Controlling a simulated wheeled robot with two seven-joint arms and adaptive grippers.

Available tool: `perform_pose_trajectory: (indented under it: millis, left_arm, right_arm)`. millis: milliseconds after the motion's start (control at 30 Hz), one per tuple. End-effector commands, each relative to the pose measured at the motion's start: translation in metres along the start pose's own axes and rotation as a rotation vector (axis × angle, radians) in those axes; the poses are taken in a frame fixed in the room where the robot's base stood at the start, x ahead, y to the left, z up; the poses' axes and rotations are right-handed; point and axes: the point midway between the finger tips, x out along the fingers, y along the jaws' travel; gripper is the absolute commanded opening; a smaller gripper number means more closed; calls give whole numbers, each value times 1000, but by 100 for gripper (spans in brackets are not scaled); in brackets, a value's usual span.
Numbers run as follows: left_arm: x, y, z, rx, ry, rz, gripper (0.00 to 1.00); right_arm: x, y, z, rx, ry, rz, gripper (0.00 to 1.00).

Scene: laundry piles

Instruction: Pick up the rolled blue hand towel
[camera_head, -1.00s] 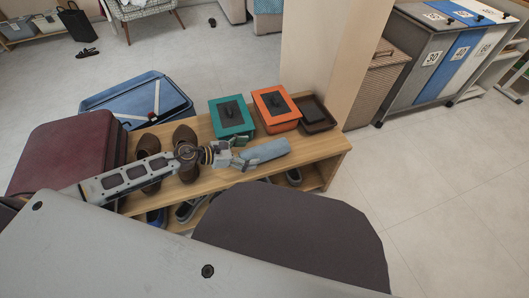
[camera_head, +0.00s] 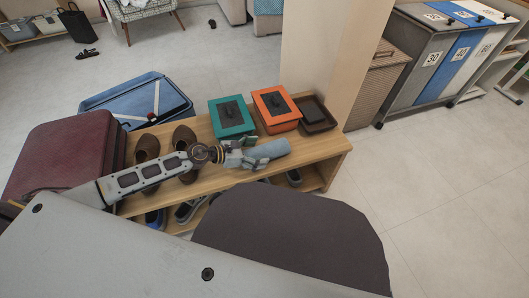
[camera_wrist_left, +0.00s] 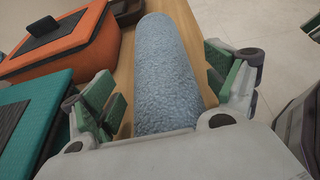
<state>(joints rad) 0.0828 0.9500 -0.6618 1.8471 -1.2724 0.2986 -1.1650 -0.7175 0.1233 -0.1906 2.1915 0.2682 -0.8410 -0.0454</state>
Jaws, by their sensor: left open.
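The rolled blue hand towel (camera_head: 268,149) lies on the wooden shoe bench (camera_head: 316,148), right of centre in the head view. In the left wrist view the towel (camera_wrist_left: 165,75) runs away from the camera, between the fingers. My left gripper (camera_head: 255,157) is at the towel's left end. In the left wrist view the left gripper (camera_wrist_left: 166,105) is open, with one green-padded finger on each side of the towel. A strip of wood shows between the left finger and the towel. The towel's near end is hidden by the gripper body. My right gripper does not show.
A teal box (camera_head: 232,117), an orange box (camera_head: 276,108) and a dark tray (camera_head: 315,114) stand along the bench's back edge, close behind the towel. Brown shoes (camera_head: 184,138) stand left of the gripper. A pillar (camera_head: 335,55) rises behind the bench. A dark rounded seat (camera_head: 290,235) is in front.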

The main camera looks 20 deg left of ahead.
Motion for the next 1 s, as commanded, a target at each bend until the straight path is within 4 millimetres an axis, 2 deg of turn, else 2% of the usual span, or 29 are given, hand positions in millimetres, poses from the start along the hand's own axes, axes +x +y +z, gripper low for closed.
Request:
perform_pose_trajectory:
  millis: [233,633,1000]
  left_arm:
    - [0,0,0,0,0,0,87]
    - [0,0,0,0,0,0,36]
    - [-1,0,2,0,-1,0,35]
  right_arm:
    - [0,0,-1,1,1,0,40]
    - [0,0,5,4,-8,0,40]
    - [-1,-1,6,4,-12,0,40]
